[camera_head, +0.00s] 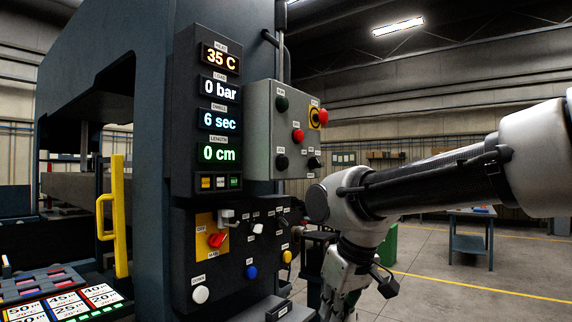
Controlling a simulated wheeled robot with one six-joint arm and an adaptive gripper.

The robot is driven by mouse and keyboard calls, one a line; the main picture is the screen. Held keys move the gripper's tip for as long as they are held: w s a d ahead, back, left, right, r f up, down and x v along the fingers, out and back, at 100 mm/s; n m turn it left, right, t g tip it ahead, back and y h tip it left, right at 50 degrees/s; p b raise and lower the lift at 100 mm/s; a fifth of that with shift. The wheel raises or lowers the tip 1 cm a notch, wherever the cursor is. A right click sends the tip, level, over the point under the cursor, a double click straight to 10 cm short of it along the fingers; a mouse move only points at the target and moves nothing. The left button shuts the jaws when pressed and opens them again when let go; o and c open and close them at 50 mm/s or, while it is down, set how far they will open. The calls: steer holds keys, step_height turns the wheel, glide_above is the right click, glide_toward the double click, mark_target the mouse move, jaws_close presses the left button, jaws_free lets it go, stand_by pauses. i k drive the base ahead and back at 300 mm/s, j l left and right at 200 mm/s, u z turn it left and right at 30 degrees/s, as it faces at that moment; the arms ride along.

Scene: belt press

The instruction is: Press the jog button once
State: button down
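The press carries a grey button box (262,150) and a dark lower control panel (235,275). The box has a dark green button (282,104), a red button (298,135), a black button (282,162) and a small black switch (314,162). The lower panel has a white button (200,295), a blue button (251,272) and a yellow button (287,256). Their labels are too small to tell which is the jog button. My gripper (335,300) hangs pointing down, right of the lower panel and apart from the buttons. Its fingertips are cut off by the bottom edge.
A red emergency stop (323,116) is on the grey box. A red rotary handle (217,240) sticks out of the lower panel. The display column (215,110) reads 35 C, 0 bar, 6 sec, 0 cm. A yellow handle (118,215) stands left. Open floor lies right.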

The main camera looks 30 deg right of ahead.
mark_target(284, 162)
steer(key=z, duration=1.55)
steer(key=k+j, duration=0.15)
steer(key=j, duration=0.15)
steer(key=k+j, duration=0.15)
steer(key=j, duration=0.15)
